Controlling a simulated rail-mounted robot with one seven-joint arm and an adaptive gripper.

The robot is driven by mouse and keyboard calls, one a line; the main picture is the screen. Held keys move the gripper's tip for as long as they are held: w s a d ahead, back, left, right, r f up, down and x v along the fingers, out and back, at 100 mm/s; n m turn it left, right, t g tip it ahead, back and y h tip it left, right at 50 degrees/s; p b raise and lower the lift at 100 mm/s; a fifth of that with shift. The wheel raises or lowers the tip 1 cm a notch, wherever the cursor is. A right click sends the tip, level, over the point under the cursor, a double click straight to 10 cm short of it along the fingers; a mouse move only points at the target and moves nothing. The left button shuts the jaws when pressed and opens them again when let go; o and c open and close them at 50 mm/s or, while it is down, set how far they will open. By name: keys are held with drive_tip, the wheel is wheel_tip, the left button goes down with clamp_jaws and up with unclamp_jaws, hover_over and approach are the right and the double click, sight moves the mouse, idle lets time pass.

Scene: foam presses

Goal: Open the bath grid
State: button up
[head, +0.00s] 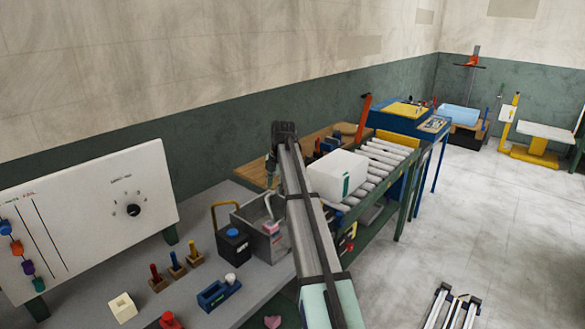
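A grey open-topped metal bath (246,228) stands on the grey bench, left of my arm. A pale curved pipe or handle (269,206) rises from it, and a small pink and white piece (271,227) shows at its right side. I cannot make out a separate grid or whether it is open or shut; my arm hides part of the bath's right side. My arm reaches up from the bottom to a dark joint. Dark parts of my gripper (270,168) seem to hang beyond it, above the bath's far side. Its fingers are too small to read.
Pegged blocks (177,266) and a blue holder (218,293) sit nearer. A white block (338,175) rests on the roller conveyor (385,157), right of my arm. A white dial panel (90,220) stands left.

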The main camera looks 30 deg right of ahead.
drive_tip(key=s+d+f, duration=0.2)
drive_tip(key=s+f, duration=0.3)
drive_tip(key=s, duration=0.1)
wheel_tip(320, 180, up, 15)
drive_tip(key=s+d+b, duration=0.1)
drive_tip(key=s+b, duration=0.1)
drive_tip(key=b, duration=0.1)
drive_tip(key=shift+d+f+b, duration=0.15)
drive_tip(key=shift+d+b, duration=0.1)
drive_tip(key=shift+b, duration=0.15)
drive_tip(key=shift+s, duration=0.1)
